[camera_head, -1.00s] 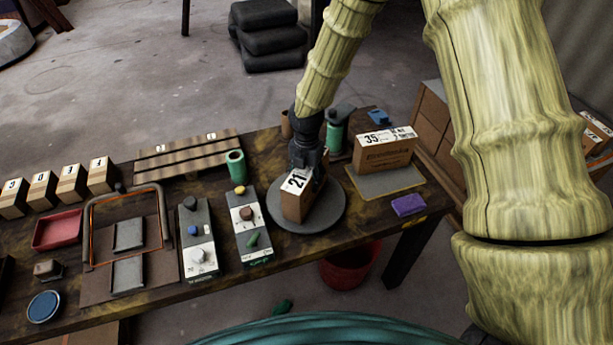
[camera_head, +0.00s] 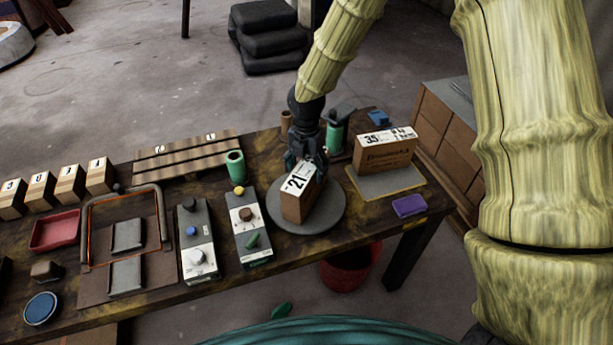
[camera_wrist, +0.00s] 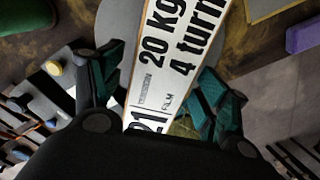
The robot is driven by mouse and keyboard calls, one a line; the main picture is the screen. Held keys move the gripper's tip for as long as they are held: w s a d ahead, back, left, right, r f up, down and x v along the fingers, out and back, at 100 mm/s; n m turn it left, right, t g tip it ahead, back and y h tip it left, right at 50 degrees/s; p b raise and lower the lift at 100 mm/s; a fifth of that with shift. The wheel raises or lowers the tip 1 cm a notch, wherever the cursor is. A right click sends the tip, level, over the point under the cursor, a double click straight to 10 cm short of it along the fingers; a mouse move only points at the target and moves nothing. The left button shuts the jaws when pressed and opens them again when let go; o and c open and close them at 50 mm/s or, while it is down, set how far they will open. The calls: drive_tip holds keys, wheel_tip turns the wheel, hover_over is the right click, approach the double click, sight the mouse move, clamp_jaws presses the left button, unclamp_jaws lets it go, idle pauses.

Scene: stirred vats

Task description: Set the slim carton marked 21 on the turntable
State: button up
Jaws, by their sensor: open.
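The slim carton marked 21 (camera_head: 301,198) stands upright on the grey round turntable (camera_head: 323,221) near the right part of the table. Its white label faces up and fills the middle of the wrist view (camera_wrist: 170,60). My gripper (camera_head: 308,160) is just above and behind the carton. In the wrist view its teal-padded fingers (camera_wrist: 160,95) are apart, one on each side of the carton's top. The gripper is open, and a gap shows beside the left finger. I cannot tell whether the right finger touches the carton.
A carton marked 35 (camera_head: 384,153) stands on a flat board (camera_head: 388,183) right of the turntable. A purple block (camera_head: 409,206) lies at the right front. Control boxes (camera_head: 249,229) stand left of the turntable. A green cylinder (camera_head: 235,165) and a green bottle (camera_head: 335,138) stand close behind.

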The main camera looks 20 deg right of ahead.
drive_tip(key=shift+r+b, duration=0.7)
drive_tip(key=shift+r, duration=3.3)
